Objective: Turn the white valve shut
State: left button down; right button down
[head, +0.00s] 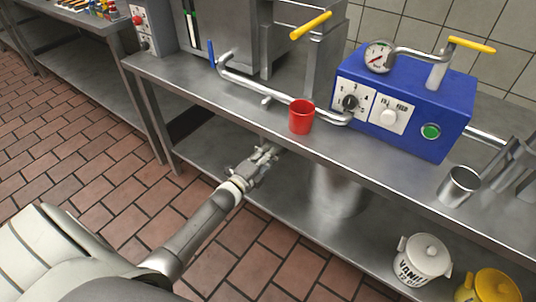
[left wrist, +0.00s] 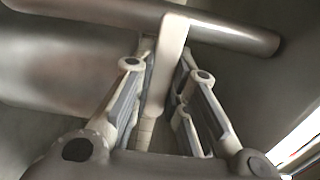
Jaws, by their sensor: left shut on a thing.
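The white valve lever (left wrist: 169,68) shows in the left wrist view. It reaches from a dark metal pipe (left wrist: 228,33) down between the fingers of my left gripper (left wrist: 163,88). The gripper is shut on it. In the head view my left gripper (head: 266,154) is by the front edge of the counter, above the lower shelf. The valve lever cannot be made out clearly there. My right gripper is not in view.
On the steel counter (head: 385,172) stand a red cup (head: 301,118), a blue machine (head: 415,105) with yellow handles, and a steel cup (head: 460,186). A white pot (head: 422,258) and a yellow pot (head: 490,288) are low at right. The tiled floor (head: 80,155) is open at left.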

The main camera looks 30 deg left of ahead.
pick_arm(q)
jog(key=shift+f, duration=0.15)
jog(key=c, duration=1.4)
grip_release()
jog(key=shift+s, duration=0.1)
jog(key=s, duration=1.1)
jog(key=shift+s+a, duration=0.4)
